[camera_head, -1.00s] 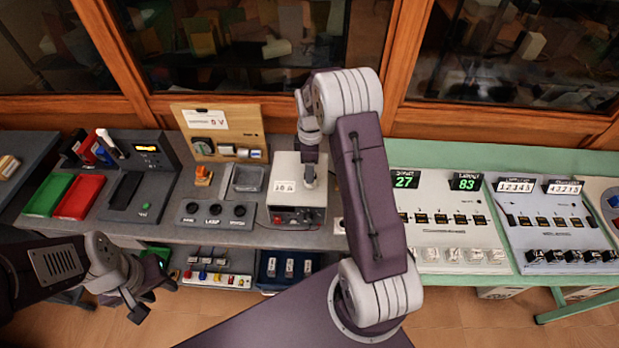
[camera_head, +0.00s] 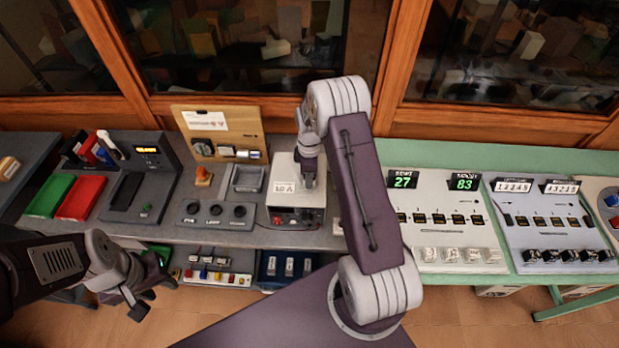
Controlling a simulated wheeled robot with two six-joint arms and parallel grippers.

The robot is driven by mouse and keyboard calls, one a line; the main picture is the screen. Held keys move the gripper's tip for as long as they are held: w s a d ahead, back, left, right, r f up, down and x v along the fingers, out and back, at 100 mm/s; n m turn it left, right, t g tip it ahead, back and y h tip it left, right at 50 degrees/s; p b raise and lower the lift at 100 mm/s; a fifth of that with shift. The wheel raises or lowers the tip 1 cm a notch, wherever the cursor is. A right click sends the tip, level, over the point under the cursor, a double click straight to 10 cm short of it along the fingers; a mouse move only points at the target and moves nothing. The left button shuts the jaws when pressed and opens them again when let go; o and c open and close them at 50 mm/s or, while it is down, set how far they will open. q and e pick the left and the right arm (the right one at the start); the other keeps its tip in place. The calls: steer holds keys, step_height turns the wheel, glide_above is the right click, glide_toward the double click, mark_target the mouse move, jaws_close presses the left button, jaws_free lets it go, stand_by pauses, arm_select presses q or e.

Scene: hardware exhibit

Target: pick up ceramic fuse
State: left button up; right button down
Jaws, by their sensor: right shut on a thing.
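My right gripper (camera_head: 308,182) points down over the top of a pale box (camera_head: 316,197) with a small label, on the grey bench. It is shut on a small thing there. The thing is almost wholly hidden by the jaws, so its shape does not show; it may be the ceramic fuse. My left gripper (camera_head: 147,301) is empty and open, low in front of the bench, apart from everything.
A grey tray (camera_head: 247,179) and a panel with three round sockets (camera_head: 215,214) lie left of the box. Green (camera_head: 50,196) and red (camera_head: 80,199) trays are further left. Consoles with digits (camera_head: 447,220) stand right. My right arm crosses the middle.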

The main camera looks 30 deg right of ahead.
steer(key=r, duration=0.1)
steer(key=r+b, duration=0.1)
steer(key=r, duration=0.2)
steer(key=shift+s+d+r+b, duration=0.1)
steer(key=shift+s+d+b, duration=0.15)
steer(key=shift+b, duration=0.1)
steer(key=s+d+r+b, duration=0.2)
steer(key=s+d+r, duration=0.3)
steer(key=s, duration=0.4)
steer(key=shift+s+r, duration=0.35)
steer(key=shift+r, duration=0.5)
